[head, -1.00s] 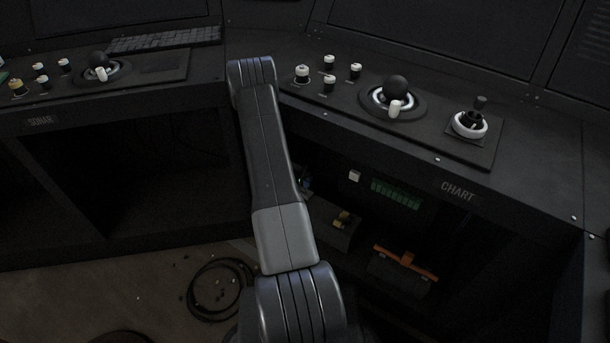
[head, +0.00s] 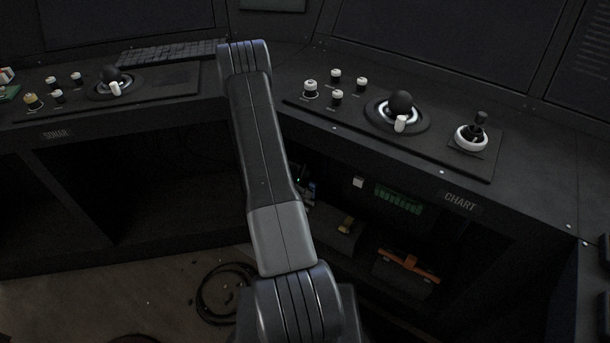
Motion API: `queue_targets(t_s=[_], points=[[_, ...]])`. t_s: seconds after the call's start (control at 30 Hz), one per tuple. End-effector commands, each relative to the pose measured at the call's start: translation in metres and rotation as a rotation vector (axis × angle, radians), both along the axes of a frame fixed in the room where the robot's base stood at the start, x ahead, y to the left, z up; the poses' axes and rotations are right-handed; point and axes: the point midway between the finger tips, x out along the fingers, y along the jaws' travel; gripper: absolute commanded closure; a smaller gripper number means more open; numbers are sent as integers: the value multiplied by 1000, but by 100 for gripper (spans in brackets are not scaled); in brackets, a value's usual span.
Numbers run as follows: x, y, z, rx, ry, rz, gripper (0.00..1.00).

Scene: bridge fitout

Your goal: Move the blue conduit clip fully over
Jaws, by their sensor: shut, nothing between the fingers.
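I cannot make out a blue conduit clip in the head view. My arm rises through the middle of the picture and hides part of the console behind it. My gripper does not show. The open bay under the CHART console (head: 460,203) holds a green block (head: 398,199), a small white piece (head: 358,182) and an orange bar (head: 408,263). The left part of this bay is hidden behind my arm.
The SONAR console (head: 56,134) stands at the left with a keyboard (head: 168,52) behind. A coiled black cable (head: 203,290) lies on the floor.

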Motion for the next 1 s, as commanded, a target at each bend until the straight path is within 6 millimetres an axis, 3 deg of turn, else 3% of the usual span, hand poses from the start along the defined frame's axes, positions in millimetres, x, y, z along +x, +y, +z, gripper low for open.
queue_targets(t_s=[0.03,0.2,0.4,0.77,1.0], points=[[-5,4,12,0,0,2,100],[-18,14,35,1,-1,2,100],[-25,18,46,1,0,-1,100],[-25,18,45,1,1,-1,100],[-15,10,24,0,1,-2,100]])
